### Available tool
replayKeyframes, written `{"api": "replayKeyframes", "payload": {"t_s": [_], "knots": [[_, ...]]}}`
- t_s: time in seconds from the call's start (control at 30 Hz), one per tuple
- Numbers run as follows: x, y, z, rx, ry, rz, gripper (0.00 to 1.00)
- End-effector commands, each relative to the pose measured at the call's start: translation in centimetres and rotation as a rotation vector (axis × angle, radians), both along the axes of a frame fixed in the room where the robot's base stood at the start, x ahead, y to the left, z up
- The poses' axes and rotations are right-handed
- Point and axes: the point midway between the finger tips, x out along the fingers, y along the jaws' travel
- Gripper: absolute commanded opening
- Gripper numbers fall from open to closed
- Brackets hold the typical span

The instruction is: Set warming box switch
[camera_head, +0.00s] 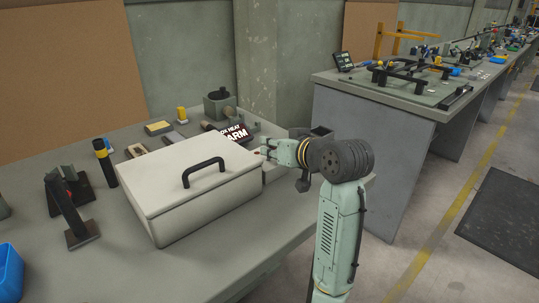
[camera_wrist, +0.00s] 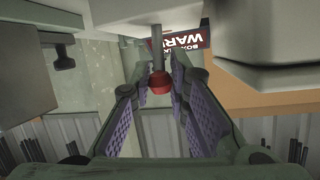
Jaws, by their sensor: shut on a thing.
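The warming box (camera_head: 200,205) is a pale box with a closed lid and a black handle (camera_head: 203,171), standing on the grey bench. A dark sign reading "WARM" in white (camera_head: 238,135) is behind its right end; it also shows upside down in the wrist view (camera_wrist: 190,42). In the wrist view the switch is a grey rod with a red knob (camera_wrist: 158,82). My gripper (camera_head: 268,150) is at the box's right end. Its purple-padded fingers (camera_wrist: 161,77) are shut on the switch at the red knob. The switch's base is hidden in the head view.
Left of the box are a black-and-yellow cylinder (camera_head: 104,163), a dark stand (camera_head: 72,212) and a blue bin (camera_head: 10,272). Small blocks and tools lie behind it. The bench front is clear. Another bench (camera_head: 395,95) stands to the right.

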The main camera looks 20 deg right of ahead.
Motion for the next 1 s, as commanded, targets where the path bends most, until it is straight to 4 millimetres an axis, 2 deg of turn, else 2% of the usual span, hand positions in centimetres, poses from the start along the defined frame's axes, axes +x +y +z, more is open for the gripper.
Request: {"api": "replayKeyframes", "payload": {"t_s": [0.03, 0.4, 0.9, 0.93, 1.0], "knots": [[-0.16, 0.02, -0.64, 0.012, -0.029, 0.001, 0.0], [-0.79, -0.21, -0.49, 0.056, -0.158, 0.001, 0.0], [-0.89, -0.29, -0.34, 0.063, -0.175, 0.001, 0.0], [-0.89, -0.29, -0.34, 0.063, -0.175, 0.001, 0.17], [-0.89, -0.29, -0.34, 0.063, -0.174, 0.001, 0.21]]}}
